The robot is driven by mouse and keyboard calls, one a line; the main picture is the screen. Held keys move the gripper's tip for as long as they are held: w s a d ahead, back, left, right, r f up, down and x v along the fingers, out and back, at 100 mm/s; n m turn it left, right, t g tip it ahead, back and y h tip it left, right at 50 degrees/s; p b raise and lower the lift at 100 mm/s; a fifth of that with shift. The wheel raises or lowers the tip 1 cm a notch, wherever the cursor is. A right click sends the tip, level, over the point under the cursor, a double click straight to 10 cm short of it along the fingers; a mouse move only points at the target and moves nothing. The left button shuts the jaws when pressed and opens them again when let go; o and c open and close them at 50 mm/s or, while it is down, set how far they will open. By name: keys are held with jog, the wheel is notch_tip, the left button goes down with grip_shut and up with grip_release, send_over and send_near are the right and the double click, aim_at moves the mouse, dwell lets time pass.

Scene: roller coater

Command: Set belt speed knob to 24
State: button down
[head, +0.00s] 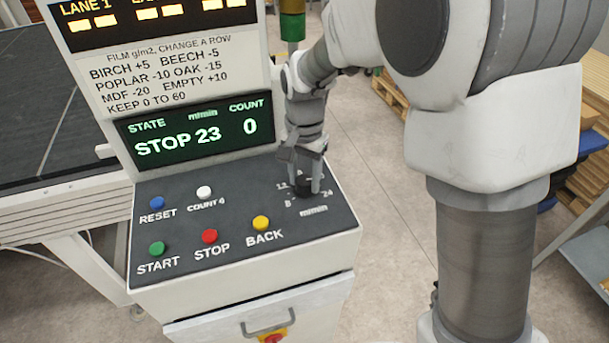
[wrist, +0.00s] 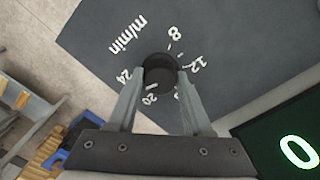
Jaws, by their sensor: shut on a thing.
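The belt speed knob (head: 304,187) is a black round knob at the right of the sloped control panel, with a printed scale and "m/min" beside it. In the wrist view the knob (wrist: 159,72) sits between my fingers, with 8, 12, 20 and 24 readable around it. My gripper (head: 305,180) is shut on the knob from above; it also shows in the wrist view (wrist: 158,88). The display (head: 197,135) reads STOP, 23 m/min and COUNT 0. The knob's pointer mark is hard to make out, and one scale number is partly hidden by a finger.
A film chart sign (head: 160,75) stands above. The dark conveyor (head: 45,125) lies left; pallets lie right.

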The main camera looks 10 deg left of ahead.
aim_at(305, 179)
jog(key=shift+m, duration=1.3)
jog(key=shift+c, duration=1.6)
grip_release()
jog(key=shift+r, duration=0.1)
notch_tip(305, 179, up, 17)
jog(key=p, duration=0.1)
jog(key=shift+r, duration=0.2)
